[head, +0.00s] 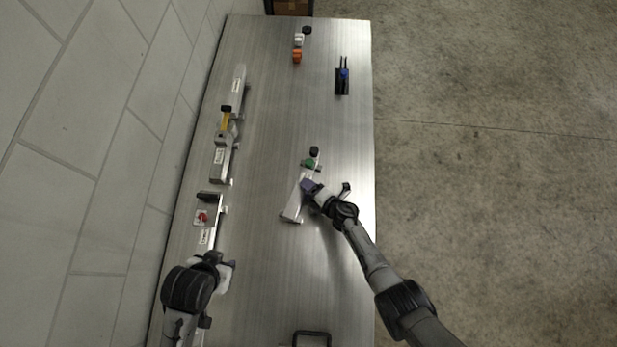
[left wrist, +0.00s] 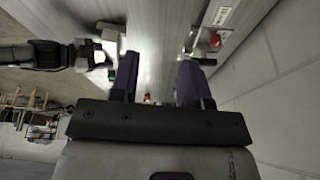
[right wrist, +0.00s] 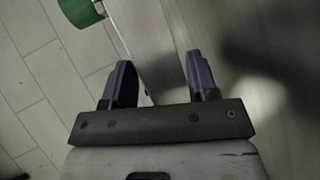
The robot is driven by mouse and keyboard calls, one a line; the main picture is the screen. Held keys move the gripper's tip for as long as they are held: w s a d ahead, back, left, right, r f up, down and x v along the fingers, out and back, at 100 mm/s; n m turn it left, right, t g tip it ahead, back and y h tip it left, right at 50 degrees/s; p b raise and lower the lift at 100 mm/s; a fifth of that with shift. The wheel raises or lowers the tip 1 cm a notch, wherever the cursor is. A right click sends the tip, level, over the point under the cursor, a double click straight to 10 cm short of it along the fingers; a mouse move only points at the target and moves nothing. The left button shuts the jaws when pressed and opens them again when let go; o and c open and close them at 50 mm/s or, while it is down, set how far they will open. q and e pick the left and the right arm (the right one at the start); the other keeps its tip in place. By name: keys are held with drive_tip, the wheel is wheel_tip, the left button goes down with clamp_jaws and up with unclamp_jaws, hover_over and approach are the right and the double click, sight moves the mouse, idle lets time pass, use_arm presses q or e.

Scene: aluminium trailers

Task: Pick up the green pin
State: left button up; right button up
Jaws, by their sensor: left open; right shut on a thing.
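The green pin (head: 310,162) is at the far end of a silver metal bar (head: 293,207) near the middle of the table. Its green round part (right wrist: 80,12) shows at the upper left of the right wrist view, outside the fingers. My right gripper (head: 312,188) is shut on the silver bar, which also shows between the fingers in the right wrist view (right wrist: 152,35). It is just on the near side of the green pin. My left gripper (left wrist: 158,82) is open, with nothing between its fingers, over the table's near left part.
Metal fixtures line the table's left edge, one with a red part (head: 202,217) and one with a yellow part (head: 225,122). An orange piece (head: 297,56) and a black holder with blue (head: 342,80) stand at the far end. A tiled wall is left; the table's middle is mostly bare.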

use_arm(q)
drive_tip(key=shift+o, duration=0.3)
drive_tip(key=shift+o, duration=1.4)
drive_tip(key=n, duration=0.2)
approach(309, 162)
drive_tip(key=shift+t, duration=0.5)
drive_tip(key=shift+s+x, duration=0.2)
drive_tip(key=shift+x, duration=2.2)
drive_tip(key=shift+s+x, duration=0.2)
drive_tip(key=shift+x, duration=2.15)
